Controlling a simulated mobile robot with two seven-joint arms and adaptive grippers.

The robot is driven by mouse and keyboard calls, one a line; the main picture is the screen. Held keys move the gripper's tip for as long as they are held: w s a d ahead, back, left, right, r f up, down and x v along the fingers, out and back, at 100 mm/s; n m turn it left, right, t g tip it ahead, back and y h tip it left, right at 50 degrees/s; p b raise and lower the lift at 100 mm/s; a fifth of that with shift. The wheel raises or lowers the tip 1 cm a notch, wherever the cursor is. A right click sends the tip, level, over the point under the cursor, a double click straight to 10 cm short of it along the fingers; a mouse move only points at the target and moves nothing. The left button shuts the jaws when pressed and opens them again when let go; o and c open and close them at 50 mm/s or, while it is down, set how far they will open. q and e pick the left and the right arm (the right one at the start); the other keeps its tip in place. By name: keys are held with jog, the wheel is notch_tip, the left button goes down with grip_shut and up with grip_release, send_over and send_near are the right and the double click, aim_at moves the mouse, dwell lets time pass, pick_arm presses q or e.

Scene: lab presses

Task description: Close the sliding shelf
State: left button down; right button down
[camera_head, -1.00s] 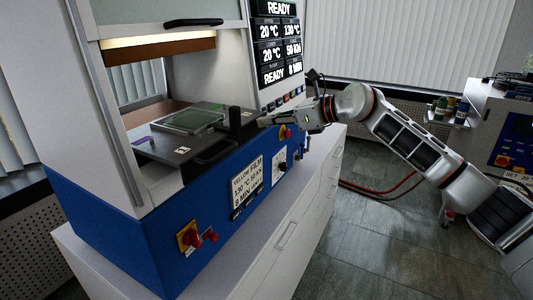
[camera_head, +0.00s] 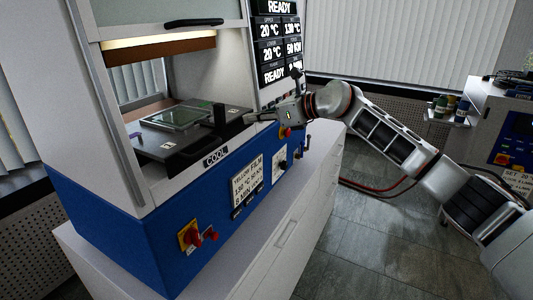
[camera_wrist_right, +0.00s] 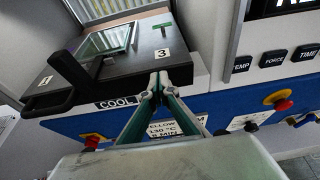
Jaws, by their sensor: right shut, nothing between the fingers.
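The sliding shelf (camera_head: 150,149) is a dark flat plate in the opening of the blue and white press, with a glass-topped square piece (camera_head: 180,118) on it. Its black handle (camera_head: 205,150) is on the front side; it also shows at the left in the right wrist view (camera_wrist_right: 50,104). The shelf is mostly inside the press, with a COOL label (camera_head: 215,157) visible below its front edge. My right gripper (camera_head: 247,120) is shut and empty, its fingertips (camera_wrist_right: 158,80) at the shelf's front edge near the number 3, seemingly touching. My left gripper is out of view.
A raised door with a black handle (camera_head: 194,22) is above the opening. Knobs, including a red one (camera_wrist_right: 277,99), and buttons line the blue front beside my gripper. The press stands on a white cabinet (camera_head: 285,235). Floor to the right is clear.

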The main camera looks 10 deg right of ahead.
aim_at(238, 113)
jog(key=shift+w+a+p, duration=0.15)
jog(key=shift+w+a, duration=0.35)
jog(key=shift+a, duration=0.25)
jog(key=shift+w+a+p, duration=0.15)
jog(key=shift+w+a, duration=0.35)
jog(key=shift+a, duration=0.3)
jog(key=shift+w+a+p, duration=0.15)
jog(key=shift+w+a, duration=0.35)
jog(key=shift+a, duration=0.35)
